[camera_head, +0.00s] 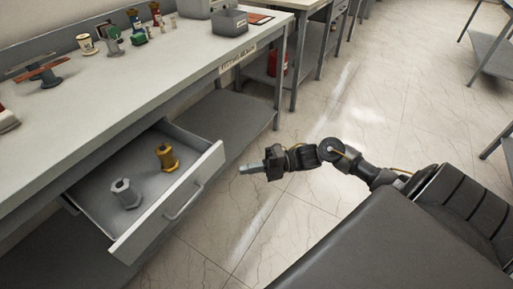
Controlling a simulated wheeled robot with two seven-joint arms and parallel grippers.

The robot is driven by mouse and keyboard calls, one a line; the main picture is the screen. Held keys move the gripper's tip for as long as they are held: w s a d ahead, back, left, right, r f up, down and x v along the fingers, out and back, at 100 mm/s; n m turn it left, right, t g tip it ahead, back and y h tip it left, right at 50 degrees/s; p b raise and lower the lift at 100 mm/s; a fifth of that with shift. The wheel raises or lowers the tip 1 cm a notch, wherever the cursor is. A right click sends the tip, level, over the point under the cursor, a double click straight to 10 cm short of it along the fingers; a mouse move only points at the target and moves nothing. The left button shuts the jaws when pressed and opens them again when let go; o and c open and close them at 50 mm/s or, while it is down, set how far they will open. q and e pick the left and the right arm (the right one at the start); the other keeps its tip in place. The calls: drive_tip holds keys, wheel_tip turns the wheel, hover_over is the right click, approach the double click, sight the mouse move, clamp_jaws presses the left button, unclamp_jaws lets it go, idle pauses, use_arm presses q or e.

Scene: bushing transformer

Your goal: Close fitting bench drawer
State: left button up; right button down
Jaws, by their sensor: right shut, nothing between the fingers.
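The bench drawer (176,199) is pulled out from under the left workbench (150,75). Its front panel faces right and bears a grey bar handle (184,203). Inside it stand a grey fitting (125,194) and a yellow fitting (166,157). My right gripper (243,170) is shut and empty. In the picture it is to the right of the drawer's far front corner, apart from the handle and pointing left toward the drawer. My left gripper is not in view.
A lower shelf (222,122) lies beyond the drawer. The tiled floor (320,110) right of the bench is clear.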

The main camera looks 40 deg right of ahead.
sight(208, 168)
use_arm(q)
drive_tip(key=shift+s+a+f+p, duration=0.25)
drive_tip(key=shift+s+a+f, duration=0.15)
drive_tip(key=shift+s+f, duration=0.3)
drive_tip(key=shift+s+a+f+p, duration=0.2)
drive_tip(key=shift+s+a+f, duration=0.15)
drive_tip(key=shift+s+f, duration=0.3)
use_arm(e)
drive_tip(key=shift+w+a, duration=2.8)
drive_tip(key=shift+a, duration=0.2)
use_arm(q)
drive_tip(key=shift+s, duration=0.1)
use_arm(e)
drive_tip(key=shift+w, duration=0.1)
